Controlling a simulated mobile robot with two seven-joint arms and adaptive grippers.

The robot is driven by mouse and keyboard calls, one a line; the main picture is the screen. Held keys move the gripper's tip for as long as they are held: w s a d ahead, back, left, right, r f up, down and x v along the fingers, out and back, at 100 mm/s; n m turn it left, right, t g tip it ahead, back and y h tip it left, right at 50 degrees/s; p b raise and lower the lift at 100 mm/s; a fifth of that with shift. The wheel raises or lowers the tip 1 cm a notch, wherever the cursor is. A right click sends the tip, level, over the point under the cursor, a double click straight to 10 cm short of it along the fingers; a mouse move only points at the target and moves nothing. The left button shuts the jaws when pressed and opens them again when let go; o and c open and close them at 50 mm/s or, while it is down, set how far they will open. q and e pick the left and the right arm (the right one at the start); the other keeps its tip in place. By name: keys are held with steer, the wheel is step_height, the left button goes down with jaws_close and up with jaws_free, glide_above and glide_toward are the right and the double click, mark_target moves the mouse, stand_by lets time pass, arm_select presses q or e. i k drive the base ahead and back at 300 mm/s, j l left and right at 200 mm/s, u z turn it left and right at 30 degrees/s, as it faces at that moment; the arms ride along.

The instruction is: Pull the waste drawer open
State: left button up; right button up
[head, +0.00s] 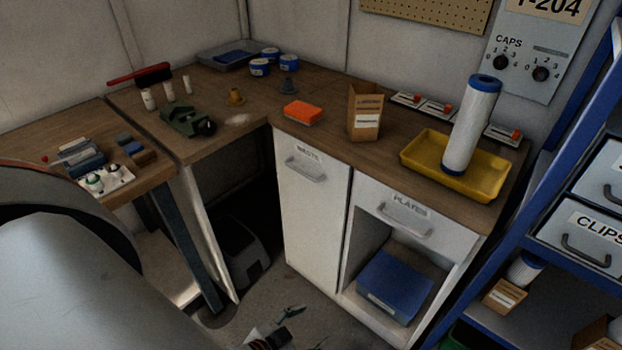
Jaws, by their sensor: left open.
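The waste drawer (312,210) is the tall white front marked WASTE, left of the plates unit under the wooden worktop. It looks shut, flush with the cabinet. Its grey bar handle (306,170) is near the top, below the label. My left gripper (302,327) is low at the bottom edge, partly cut off, open and empty. It is in front of the waste drawer and well below its handle in the picture, apart from it. My right gripper is out of view.
The plates drawer (393,208) is to the right, above an open bay with a blue box (395,285). An orange sponge (304,111), a carton (366,112) and a yellow tray (419,167) stand on the worktop. A blue shelf rack (490,270) borders the right.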

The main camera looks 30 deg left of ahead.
mark_target(315, 187)
steer(key=u, duration=1.05)
